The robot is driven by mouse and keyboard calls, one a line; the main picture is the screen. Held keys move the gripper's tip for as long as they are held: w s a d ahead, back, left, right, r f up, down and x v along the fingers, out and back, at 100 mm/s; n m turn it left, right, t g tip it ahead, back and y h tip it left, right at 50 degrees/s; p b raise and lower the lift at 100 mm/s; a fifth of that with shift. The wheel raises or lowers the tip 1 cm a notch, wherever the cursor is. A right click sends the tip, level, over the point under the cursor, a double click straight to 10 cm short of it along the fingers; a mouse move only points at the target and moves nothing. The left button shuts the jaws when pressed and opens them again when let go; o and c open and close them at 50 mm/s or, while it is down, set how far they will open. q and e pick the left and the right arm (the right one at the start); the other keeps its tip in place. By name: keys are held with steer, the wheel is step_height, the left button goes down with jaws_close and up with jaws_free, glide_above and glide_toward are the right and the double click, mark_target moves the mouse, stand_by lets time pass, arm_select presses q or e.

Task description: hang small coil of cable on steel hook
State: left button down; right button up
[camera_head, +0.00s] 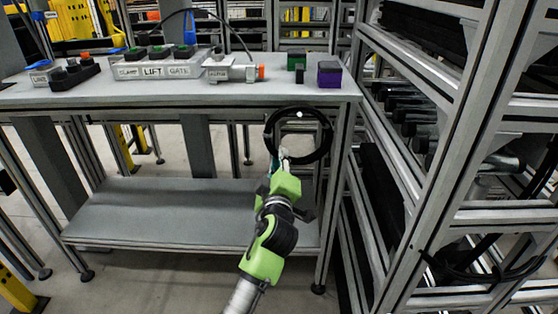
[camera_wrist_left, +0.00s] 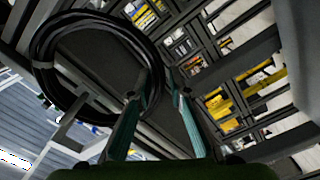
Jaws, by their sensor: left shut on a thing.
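A small black coil of cable (camera_head: 325,134) is a round ring in front of the table's front right edge. My left gripper (camera_head: 284,156) is shut on the lower left part of the coil, which stands up above the fingers. No steel hook is clearly visible. My right gripper is out of view.
The grey table (camera_head: 220,95) carries labelled switch boxes (camera_head: 155,71), a clamp-like fixture (camera_head: 232,71) and a purple block (camera_head: 329,74). A lower shelf (camera_head: 170,215) is bare. A metal rack (camera_head: 420,200) stands close on the right, with black cable (camera_head: 480,272) low on it.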

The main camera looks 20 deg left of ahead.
arm_select(q)
steer(key=c, duration=1.8)
jaws_free()
steer(key=shift+s+f, duration=0.1)
steer(key=shift+s, duration=0.05)
steer(key=v, duration=0.8)
steer(key=shift+d, duration=0.15)
